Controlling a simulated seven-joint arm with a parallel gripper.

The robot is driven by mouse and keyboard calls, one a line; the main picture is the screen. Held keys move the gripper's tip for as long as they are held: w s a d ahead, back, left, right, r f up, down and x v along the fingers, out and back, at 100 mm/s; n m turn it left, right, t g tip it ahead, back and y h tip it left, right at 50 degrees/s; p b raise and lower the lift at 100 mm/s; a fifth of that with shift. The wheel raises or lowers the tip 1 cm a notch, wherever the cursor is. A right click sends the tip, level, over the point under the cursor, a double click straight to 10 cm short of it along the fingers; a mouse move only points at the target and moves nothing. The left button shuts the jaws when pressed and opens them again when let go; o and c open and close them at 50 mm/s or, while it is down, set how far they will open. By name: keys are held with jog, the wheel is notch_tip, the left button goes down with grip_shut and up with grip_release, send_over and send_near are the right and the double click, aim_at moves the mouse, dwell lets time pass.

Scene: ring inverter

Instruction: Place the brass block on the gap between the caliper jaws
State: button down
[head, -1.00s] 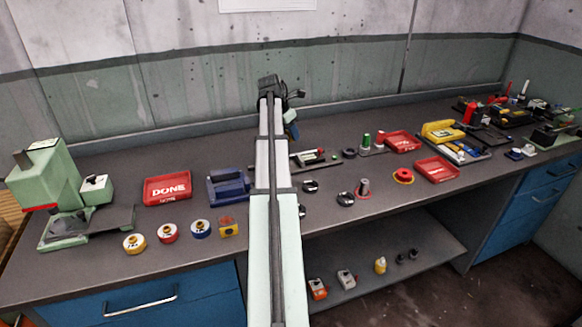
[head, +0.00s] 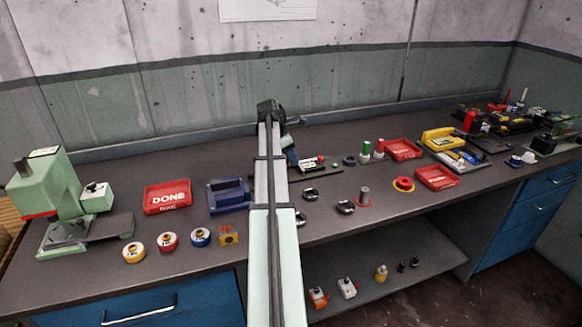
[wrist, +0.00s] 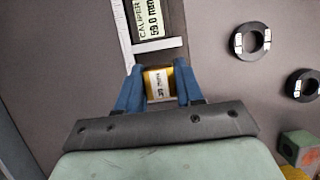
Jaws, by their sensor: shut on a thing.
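The brass block (wrist: 158,82), with a white label on its face, is held between the blue fingers of my gripper (wrist: 159,88) in the wrist view. The caliper (wrist: 127,28) lies just ahead of the block, with a display reading 59.0 mm. The block overlaps the near end of the caliper in this view; I cannot tell whether they touch. The jaw gap is not clearly visible. In the head view my arm hides the block and part of the caliper (head: 311,163); a blue finger of my gripper (head: 291,158) shows beside the arm.
Dark rings (wrist: 252,40) lie right of the caliper. A red DONE tray (head: 167,197) and a blue fixture (head: 229,195) stand left of my arm.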

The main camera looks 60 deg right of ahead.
jog(key=shift+f, duration=2.1)
jog(key=shift+f, duration=0.15)
jog(key=c, duration=1)
grip_release()
jog(key=v, duration=1.2)
jog(key=shift+w, duration=0.1)
